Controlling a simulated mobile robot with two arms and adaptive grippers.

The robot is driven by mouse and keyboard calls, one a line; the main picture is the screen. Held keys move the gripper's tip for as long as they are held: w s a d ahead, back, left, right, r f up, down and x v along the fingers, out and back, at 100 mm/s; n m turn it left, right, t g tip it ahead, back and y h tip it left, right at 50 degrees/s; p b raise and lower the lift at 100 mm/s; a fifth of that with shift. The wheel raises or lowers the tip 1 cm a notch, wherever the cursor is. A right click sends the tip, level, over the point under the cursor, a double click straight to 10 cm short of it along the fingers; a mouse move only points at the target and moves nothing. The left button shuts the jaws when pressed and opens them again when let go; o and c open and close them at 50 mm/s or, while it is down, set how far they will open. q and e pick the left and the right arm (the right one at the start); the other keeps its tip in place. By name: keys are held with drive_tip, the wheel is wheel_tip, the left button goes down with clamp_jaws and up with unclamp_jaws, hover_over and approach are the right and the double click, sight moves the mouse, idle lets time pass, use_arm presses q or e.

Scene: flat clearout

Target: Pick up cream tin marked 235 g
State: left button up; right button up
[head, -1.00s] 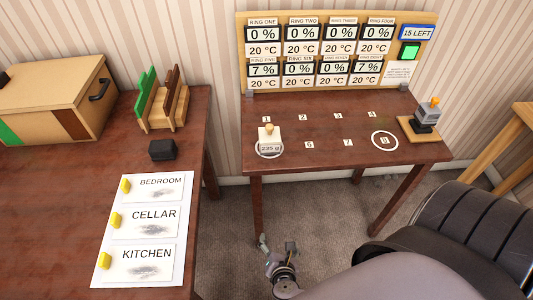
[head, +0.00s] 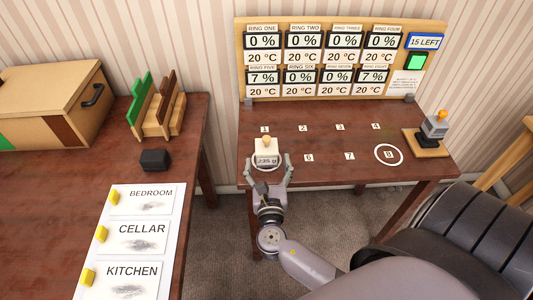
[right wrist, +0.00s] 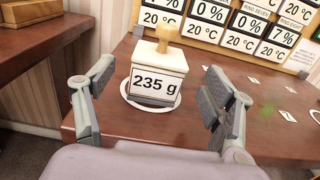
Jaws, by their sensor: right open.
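The cream tin marked 235 g (head: 266,154) stands upright on the small brown table (head: 320,180), near its front left, inside a white ring. It has a round wooden knob on top. The tin shows large in the right wrist view (right wrist: 156,84), ahead of the fingers. My right gripper (head: 269,172) is open at the table's front edge, its fingers pointing at the tin from the near side. In the right wrist view the open fingers (right wrist: 150,100) stand left and right of the tin, with gaps on both sides. My left gripper is out of view.
A panel of ring readouts (head: 330,65) stands along the table's back. A grey-and-orange device on a wooden base (head: 430,138) is at the right. An empty white ring (head: 389,154) surrounds mark 8. The table's middle is clear.

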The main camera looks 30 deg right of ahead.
sight(266, 146)
drive_tip(key=x, duration=0.6)
drive_tip(key=shift+w+d+b, duration=0.15)
drive_tip(key=shift+w+b, duration=0.1)
drive_tip(key=shift+b, duration=0.15)
drive_tip(key=shift+r, duration=0.1)
drive_tip(key=c, duration=1.3)
drive_tip(key=shift+c, duration=0.7)
drive_tip(key=shift+r, duration=0.1)
